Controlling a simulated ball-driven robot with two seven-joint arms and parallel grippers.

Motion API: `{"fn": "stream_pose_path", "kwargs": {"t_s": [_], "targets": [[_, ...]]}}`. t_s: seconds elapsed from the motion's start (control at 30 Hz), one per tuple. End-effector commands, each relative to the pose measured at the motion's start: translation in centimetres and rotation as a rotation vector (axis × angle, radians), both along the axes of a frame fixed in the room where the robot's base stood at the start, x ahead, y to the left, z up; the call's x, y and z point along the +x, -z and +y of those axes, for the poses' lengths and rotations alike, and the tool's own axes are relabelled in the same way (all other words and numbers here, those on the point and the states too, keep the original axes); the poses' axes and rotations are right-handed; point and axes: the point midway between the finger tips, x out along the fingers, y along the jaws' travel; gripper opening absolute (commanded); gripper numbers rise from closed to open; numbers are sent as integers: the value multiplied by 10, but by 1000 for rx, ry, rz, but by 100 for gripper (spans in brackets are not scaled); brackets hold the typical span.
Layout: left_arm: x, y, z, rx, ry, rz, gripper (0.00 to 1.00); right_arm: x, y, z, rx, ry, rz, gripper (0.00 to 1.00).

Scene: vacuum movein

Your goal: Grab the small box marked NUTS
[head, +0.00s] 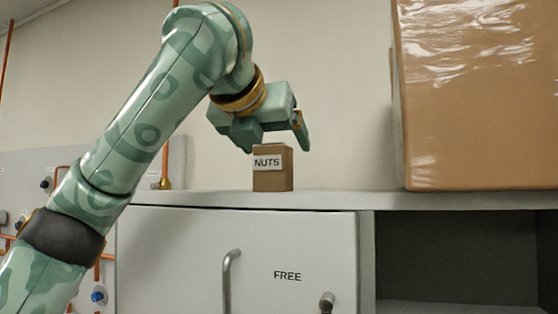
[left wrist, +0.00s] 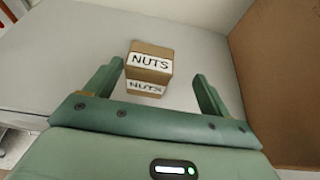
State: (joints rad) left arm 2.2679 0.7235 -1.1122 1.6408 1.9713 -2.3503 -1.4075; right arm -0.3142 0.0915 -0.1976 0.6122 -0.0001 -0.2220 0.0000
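The small brown box marked NUTS (head: 273,172) stands upright on top of the white cabinet (head: 330,200). My left gripper (head: 275,146) is just above the box in the head view, with its fingers spread apart. In the left wrist view the box (left wrist: 149,65) lies ahead, between the lines of the two open fingers (left wrist: 155,78), with space on both sides. The box shows a NUTS label on its top and on a side. I see no contact between the fingers and the box. My right gripper is not in view.
A large brown box (head: 480,95) stands on the cabinet top to the right; it is also at the right of the left wrist view (left wrist: 285,80). A cabinet door marked FREE (head: 245,255) and an open compartment (head: 455,255) are below. Pipes run along the left wall.

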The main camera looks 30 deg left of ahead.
Motion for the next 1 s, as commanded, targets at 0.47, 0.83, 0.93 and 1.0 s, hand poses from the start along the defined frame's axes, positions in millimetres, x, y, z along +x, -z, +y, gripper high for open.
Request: {"fn": "stream_pose_path", "kwargs": {"t_s": [0.47,0.83,0.93,1.0], "targets": [[53,18,13,-2,1,2,82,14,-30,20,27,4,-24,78],[55,20,14,-1,1,-2,51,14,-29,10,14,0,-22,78],[55,20,14,-1,1,-2,27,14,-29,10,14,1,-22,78],[55,20,14,-1,1,-3,27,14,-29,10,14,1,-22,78]]}}
